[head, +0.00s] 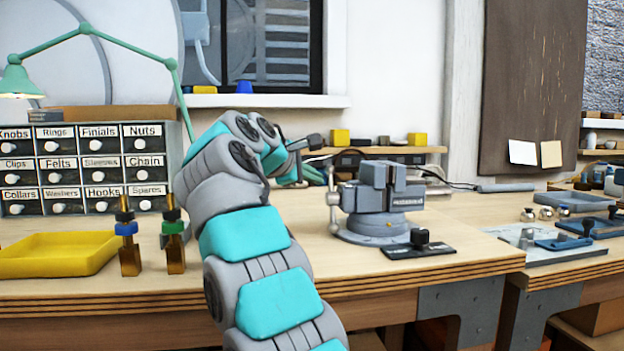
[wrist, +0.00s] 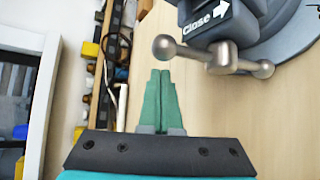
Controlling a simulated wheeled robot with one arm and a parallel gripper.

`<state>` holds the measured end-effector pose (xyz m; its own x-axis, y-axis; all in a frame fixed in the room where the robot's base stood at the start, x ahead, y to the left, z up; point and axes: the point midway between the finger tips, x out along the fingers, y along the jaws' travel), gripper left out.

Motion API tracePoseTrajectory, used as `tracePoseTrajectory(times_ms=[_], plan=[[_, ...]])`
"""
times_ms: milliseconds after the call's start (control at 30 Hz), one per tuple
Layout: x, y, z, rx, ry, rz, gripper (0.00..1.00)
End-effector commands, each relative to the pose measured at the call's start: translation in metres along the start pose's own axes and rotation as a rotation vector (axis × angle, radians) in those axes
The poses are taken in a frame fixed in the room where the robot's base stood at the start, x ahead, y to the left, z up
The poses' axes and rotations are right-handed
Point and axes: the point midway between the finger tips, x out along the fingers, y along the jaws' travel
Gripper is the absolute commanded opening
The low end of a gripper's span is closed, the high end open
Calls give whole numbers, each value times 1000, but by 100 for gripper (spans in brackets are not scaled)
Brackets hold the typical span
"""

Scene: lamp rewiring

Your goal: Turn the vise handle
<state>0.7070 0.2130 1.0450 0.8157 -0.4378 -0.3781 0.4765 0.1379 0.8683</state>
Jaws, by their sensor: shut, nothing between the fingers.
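The grey vise (head: 382,198) stands on its round base on the workbench, right of my arm in the head view. Its handle is a metal bar with ball ends (head: 333,199) on the vise's left side. In the wrist view the handle (wrist: 205,55) shows at upper right, below a "Close" label with an arrow. My gripper (wrist: 161,75) has green fingers, shut together and empty. In the head view the gripper (head: 322,176) is partly hidden behind my arm.
A black block with a knob (head: 418,246) lies in front of the vise. A shelf with small items (head: 380,150) runs behind.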

Motion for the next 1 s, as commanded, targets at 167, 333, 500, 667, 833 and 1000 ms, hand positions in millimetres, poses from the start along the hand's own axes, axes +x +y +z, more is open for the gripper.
tracePoseTrajectory(times_ms=[167,333,500,667,833,1000], plan=[[-14,4,9,5,2,4,0],[-17,4,12,2,0,3,0],[-18,4,12,2,0,2,0],[-18,4,12,3,0,3,0],[-19,6,13,14,1,18,0],[-20,9,14,43,2,59,0]])
